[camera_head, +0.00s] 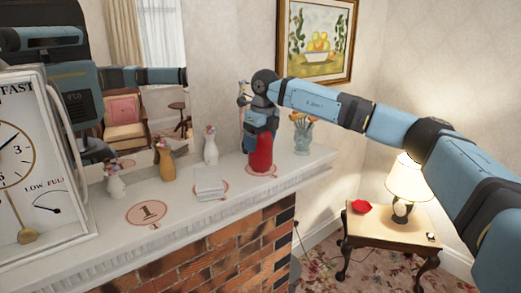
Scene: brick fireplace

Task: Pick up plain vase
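A plain red vase (261,158) stands upright on a round marker on the white mantel shelf. It has no flowers or pattern that I can see. My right gripper (261,135) points down at the top of the red vase. The gripper covers the vase's upper part, and its fingertips are too small and hidden to show whether they grip it. My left gripper is not in view.
White (211,150), orange (166,164) and another white vase (115,182) with flowers stand along the mantel. A glass vase of flowers (303,138) is close right of the red one. White stacked items (209,186) and a large clock (30,170) are left. A mirror is behind.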

